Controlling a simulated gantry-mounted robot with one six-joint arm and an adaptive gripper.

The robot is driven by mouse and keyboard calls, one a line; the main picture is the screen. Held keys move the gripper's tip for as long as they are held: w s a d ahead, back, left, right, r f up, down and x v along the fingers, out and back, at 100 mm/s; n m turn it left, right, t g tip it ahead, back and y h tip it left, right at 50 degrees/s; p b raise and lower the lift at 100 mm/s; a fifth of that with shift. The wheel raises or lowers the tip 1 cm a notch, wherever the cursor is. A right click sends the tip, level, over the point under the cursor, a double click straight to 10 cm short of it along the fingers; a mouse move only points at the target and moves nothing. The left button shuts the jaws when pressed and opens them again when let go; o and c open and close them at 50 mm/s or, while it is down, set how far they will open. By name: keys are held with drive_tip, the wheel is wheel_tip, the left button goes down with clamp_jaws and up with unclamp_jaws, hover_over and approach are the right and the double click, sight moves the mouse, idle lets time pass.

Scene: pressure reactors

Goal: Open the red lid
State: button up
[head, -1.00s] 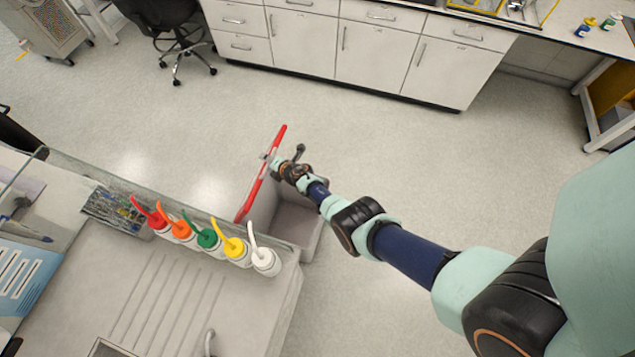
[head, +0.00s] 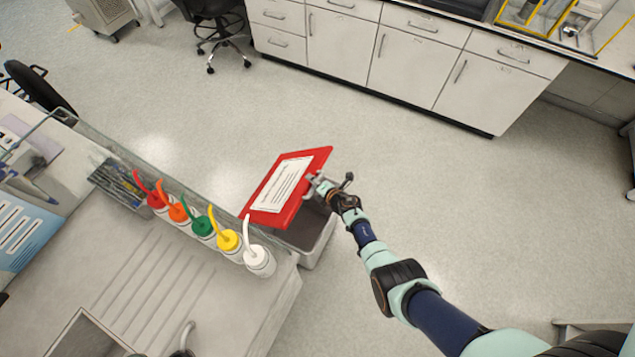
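The red lid (head: 312,165) belongs to a grey bin (head: 325,243) standing on the floor beyond the end of the counter. Its upper face, with a white printed label (head: 281,184), faces the camera. The lid is tilted, raised on its right side, and part of the bin's dark inside shows beneath that side. My gripper (head: 314,184) is at the lid's right edge and seems to touch it. The fingers are small here, so I cannot tell whether they are closed on the edge.
Squeeze bottles with red, orange, green, yellow and white (head: 259,262) tops line the counter (head: 205,310), close to the lid's left. A clear guard (head: 140,165) runs along the counter edge. Open floor (head: 400,170) lies behind and right of the bin, before white cabinets (head: 415,65).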

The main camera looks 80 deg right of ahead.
drive_tip(key=shift+s+a+r+p, duration=0.25)
drive_tip(key=shift+a+r+p, duration=0.1)
drive_tip(key=shift+r+p, duration=0.5)
drive_tip(key=s+a+r+p, duration=0.3)
drive_tip(key=a+r+p, duration=0.1)
drive_tip(key=p, duration=0.3)
drive_tip(key=shift+r+p, duration=0.3)
drive_tip(key=shift+r, duration=0.2)
drive_tip(key=shift+w+a, duration=0.1)
